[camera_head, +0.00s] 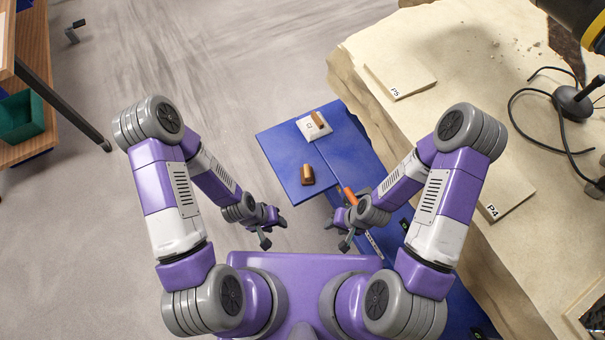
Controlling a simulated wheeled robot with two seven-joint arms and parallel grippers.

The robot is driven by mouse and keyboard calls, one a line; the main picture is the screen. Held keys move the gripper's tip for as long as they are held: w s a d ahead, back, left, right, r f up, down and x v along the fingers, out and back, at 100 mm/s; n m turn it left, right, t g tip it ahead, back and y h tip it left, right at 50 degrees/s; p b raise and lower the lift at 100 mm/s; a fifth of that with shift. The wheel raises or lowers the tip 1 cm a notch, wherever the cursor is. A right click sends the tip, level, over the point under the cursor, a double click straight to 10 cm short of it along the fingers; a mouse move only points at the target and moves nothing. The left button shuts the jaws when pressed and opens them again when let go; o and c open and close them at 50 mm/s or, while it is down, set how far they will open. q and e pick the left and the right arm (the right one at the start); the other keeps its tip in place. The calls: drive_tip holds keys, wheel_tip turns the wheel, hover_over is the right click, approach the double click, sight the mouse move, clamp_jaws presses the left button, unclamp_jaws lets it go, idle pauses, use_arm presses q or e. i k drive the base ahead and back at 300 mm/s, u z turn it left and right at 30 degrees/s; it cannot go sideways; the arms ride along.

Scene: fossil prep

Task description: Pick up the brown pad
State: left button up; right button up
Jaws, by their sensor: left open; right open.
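Two small brown things are on the blue surface (283,150) in front of me. One is a copper-brown, rounded block (308,175) lying on the bare blue top. The other is a lighter brown piece (319,121) resting on a white plate with a mark (304,127). I cannot tell for sure which is the brown pad. My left gripper (274,229) is open and empty, below and left of the copper-brown block. My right gripper (337,232) is open and empty, below and right of it, near an orange-handled tool (350,196). Neither gripper touches either brown thing.
A large pale stone slab (455,75) stands right of the blue surface, with plates marked P5 (408,75) and P4 (506,197). A black cable (522,120) lies on it. A wooden shelf with a green bin (20,118) is far left. Open floor lies between.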

sight(306, 172)
drive_tip(key=k, duration=0.95)
drive_tip(key=u, duration=0.8)
drive_tip(key=i, duration=1.4)
drive_tip(key=z, duration=0.55)
